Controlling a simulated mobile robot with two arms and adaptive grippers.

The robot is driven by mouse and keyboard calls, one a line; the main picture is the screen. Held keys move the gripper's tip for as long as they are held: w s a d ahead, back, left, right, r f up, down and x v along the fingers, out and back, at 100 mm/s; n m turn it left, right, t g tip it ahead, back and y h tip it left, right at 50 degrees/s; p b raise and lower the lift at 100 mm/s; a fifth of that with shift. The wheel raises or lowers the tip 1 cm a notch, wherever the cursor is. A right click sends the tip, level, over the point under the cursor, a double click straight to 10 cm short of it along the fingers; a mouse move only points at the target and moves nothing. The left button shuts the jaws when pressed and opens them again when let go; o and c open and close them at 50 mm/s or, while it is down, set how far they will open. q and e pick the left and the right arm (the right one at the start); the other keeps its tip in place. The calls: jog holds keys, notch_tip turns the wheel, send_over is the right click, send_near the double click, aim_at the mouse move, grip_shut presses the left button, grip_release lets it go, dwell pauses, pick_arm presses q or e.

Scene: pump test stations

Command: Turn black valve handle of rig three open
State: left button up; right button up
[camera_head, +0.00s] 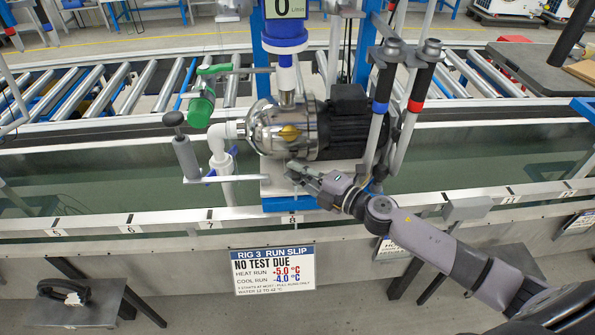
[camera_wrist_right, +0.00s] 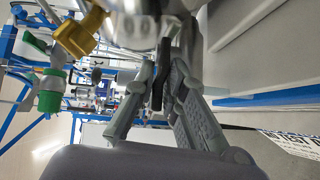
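My right gripper (camera_head: 298,172) reaches in from the lower right to just below the steel housing. In the wrist view its two fingers (camera_wrist_right: 164,75) stand apart on either side of a narrow black bar (camera_wrist_right: 158,88), which looks like the black valve handle. I cannot tell whether they touch it. In the head view this bar is hidden by the gripper. My left gripper is not in view.
A green-handled valve (camera_head: 201,105) and a grey plunger-like part (camera_head: 184,150) stand left of the pump. Two hoses with blue and red bands rise at right. The Rig 3 sign (camera_head: 274,270) hangs below the trough's front rail (camera_head: 130,220). A grey stand (camera_head: 90,310) is at lower left.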

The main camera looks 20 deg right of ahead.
jog(key=o, duration=0.4)
jog(key=v, duration=1.2)
dwell(0.5)
